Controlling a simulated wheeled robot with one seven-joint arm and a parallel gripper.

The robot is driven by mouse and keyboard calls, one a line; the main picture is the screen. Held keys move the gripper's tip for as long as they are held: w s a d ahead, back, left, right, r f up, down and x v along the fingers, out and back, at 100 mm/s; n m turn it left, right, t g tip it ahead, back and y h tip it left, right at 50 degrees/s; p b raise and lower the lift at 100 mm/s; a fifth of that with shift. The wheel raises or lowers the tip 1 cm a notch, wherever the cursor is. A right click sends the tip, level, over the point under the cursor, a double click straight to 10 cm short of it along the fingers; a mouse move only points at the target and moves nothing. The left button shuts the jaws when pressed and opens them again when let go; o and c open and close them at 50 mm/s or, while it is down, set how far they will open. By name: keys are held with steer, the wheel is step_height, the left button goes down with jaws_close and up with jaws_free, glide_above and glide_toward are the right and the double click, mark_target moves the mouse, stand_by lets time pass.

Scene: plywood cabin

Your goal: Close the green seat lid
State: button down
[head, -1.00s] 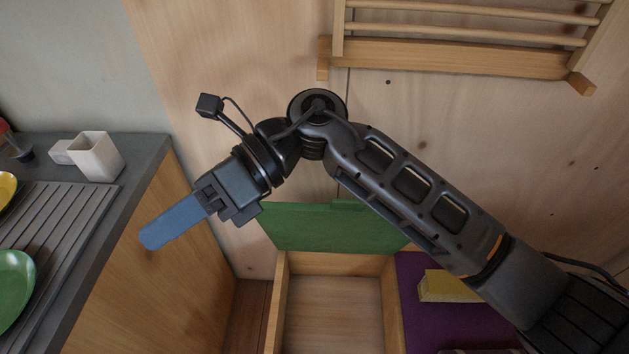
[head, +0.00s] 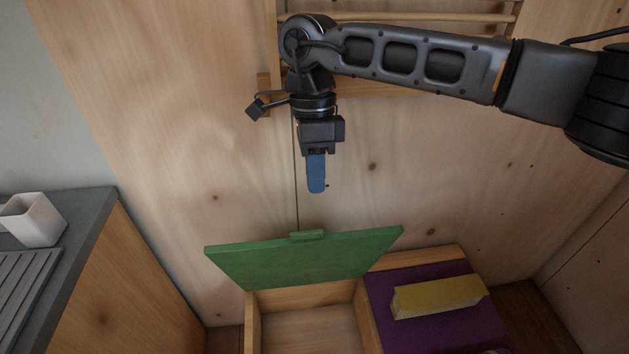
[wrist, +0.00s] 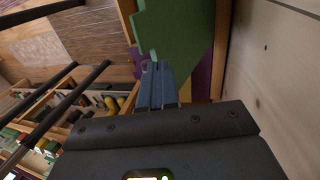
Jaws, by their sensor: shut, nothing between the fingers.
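The green seat lid (head: 305,260) stands open, tilted up at the back of a wooden seat box (head: 310,330). A small green tab (head: 307,236) sits on its top edge. The box inside looks empty where I can see it. My gripper (head: 317,190) points down above the lid, near the back wall, with its blue fingers shut and empty. It does not appear to touch the lid. In the wrist view the lid (wrist: 178,35) shows beyond the blue fingers (wrist: 157,85).
A purple cushion (head: 440,325) with a yellow block (head: 438,297) lies right of the box. A grey counter (head: 90,235) with a white cup (head: 33,220) stands at the left. A wooden rack (head: 400,15) hangs on the plywood wall behind my arm.

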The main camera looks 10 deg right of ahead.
steer(key=p+x, duration=0.1)
steer(key=x, duration=0.7)
steer(key=shift+s, duration=0.1)
